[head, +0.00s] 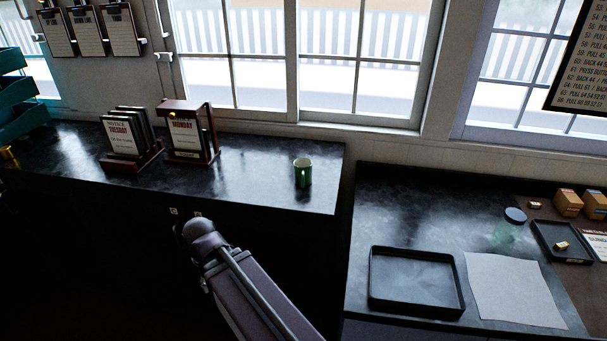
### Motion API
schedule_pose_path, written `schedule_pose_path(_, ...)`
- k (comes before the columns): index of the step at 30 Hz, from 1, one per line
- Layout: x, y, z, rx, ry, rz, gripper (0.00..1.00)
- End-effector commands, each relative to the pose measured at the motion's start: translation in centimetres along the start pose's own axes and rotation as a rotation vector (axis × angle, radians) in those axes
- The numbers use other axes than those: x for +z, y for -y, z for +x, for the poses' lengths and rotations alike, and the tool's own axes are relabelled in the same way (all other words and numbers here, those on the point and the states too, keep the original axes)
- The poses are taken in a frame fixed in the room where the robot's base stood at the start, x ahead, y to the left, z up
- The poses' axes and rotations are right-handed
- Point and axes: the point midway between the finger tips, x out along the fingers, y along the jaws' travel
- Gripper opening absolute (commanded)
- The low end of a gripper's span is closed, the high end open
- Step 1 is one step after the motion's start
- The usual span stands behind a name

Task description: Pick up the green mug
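The green mug (303,173) stands upright near the right end of the dark left counter (255,170). A pale inside shows at its top, and its handle seems to be on the right side. My arm reaches up from the bottom of the head view, in front of and below that counter. The arm's rounded end is at lower left of the mug, well apart from it. My gripper's fingers cannot be made out against the dark counter front.
Notice holders marked Tuesday (122,138) and Monday (187,137) stand left of the mug. The right counter holds a black tray (415,282), a pale sheet (512,290), a glass jar (508,230) and a small tray (563,243). Windows are behind. The counter around the mug is clear.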

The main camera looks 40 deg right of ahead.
Motion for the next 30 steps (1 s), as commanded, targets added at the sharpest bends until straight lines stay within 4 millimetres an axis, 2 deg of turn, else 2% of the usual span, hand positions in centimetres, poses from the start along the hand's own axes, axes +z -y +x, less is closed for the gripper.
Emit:
schedule_pose_path(6,0.0,0.0,0.0,0.000,0.000,0.000,0.57)
schedule_pose_path(7,0.0,0.0,0.0,0.000,0.000,0.000,0.60)
schedule_pose_path(11,-0.1,-0.1,0.0,-0.003,-0.002,-0.001,0.99)
schedule_pose_path(16,-0.6,-0.7,-0.2,-0.028,-0.020,-0.007,1.00)
schedule_pose_path(20,-1.4,-2.1,-0.4,-0.069,-0.053,-0.015,1.00)
schedule_pose_path(26,-3.3,-4.9,-1.3,-0.156,-0.148,-0.042,1.00)
schedule_pose_path(30,-4.8,-7.6,-2.1,-0.213,-0.241,-0.059,1.00)
